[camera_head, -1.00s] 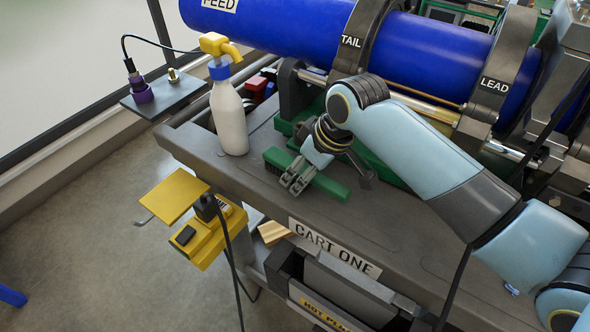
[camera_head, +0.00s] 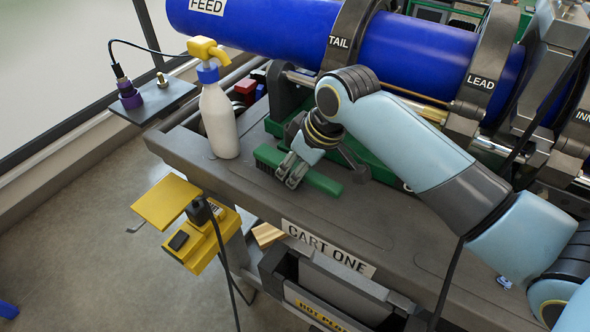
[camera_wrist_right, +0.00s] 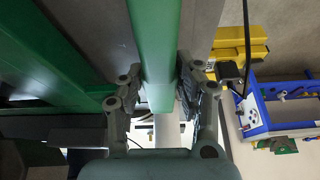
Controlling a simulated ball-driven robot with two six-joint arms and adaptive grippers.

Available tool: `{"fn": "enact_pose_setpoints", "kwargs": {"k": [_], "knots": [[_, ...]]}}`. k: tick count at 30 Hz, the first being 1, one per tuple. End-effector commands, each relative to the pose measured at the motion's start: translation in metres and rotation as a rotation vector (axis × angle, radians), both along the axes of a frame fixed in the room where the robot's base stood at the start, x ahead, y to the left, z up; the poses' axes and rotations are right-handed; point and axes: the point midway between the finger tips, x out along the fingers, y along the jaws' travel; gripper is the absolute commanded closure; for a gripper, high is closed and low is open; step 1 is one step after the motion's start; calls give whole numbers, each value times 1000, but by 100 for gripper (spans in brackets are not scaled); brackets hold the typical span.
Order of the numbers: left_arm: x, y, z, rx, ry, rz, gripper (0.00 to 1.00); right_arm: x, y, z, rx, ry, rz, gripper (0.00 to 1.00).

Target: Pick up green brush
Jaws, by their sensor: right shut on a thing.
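The green brush (camera_head: 322,181) lies on the grey top of the cart, its dark bristles showing at the left end. My right gripper (camera_head: 290,172) reaches down over it from the right, with its fingers around the brush near the bristle end. In the right wrist view the green brush (camera_wrist_right: 159,60) runs between the two fingers of the right gripper (camera_wrist_right: 158,90), and the gripper is shut on it. Whether the brush is clear of the cart top cannot be told. My left gripper is not in view.
A white spray bottle (camera_head: 218,120) with a yellow head stands left of the brush. A blue pipe (camera_head: 270,28) in dark clamps runs behind. A yellow device (camera_head: 205,240) hangs at the cart's left side. The cart top (camera_head: 390,225) is clear in front of the gripper.

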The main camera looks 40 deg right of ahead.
Motion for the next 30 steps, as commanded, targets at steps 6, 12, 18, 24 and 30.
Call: {"fn": "enact_pose_setpoints", "kwargs": {"k": [6,12,18,24,30], "knots": [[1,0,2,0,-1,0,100,1,0,38,-1,-5,1,100],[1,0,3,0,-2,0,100,2,0,81,-2,-6,1,100],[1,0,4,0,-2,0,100,1,0,126,-1,-5,0,100],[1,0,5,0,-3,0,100,1,0,158,0,-4,0,100],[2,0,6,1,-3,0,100,0,0,168,-1,-1,0,100]]}}
